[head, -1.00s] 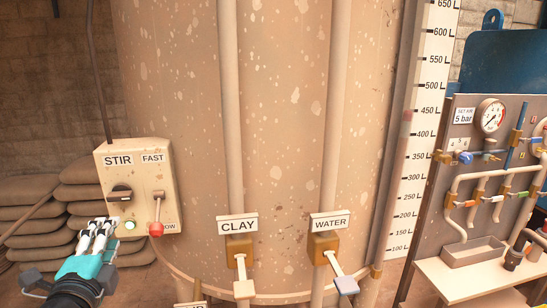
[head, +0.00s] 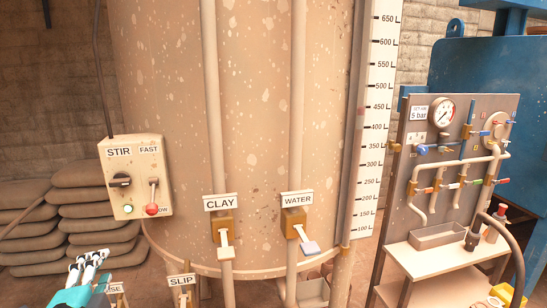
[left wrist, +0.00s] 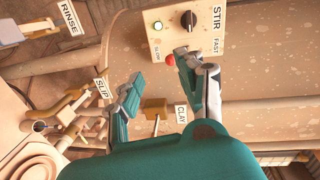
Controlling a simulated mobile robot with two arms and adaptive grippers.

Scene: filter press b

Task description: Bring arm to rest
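My left gripper (head: 88,258) is at the lower left of the head view, below and apart from the STIR box (head: 134,190). The left wrist view shows its two fingers (left wrist: 160,85) spread with nothing between them. The STIR box has a black knob (head: 120,180), a pale green lamp (head: 128,209) and a red-tipped lever (head: 152,209) pointing down toward SLOW. My right gripper is not in view.
The large speckled tank (head: 255,120) fills the middle. The CLAY valve (head: 223,235) and WATER valve (head: 296,228) are on its front. SLIP (left wrist: 101,89) and RINSE (left wrist: 69,16) signs stand low nearby. Sacks (head: 85,215) lie left; a gauge panel (head: 445,150) stands right.

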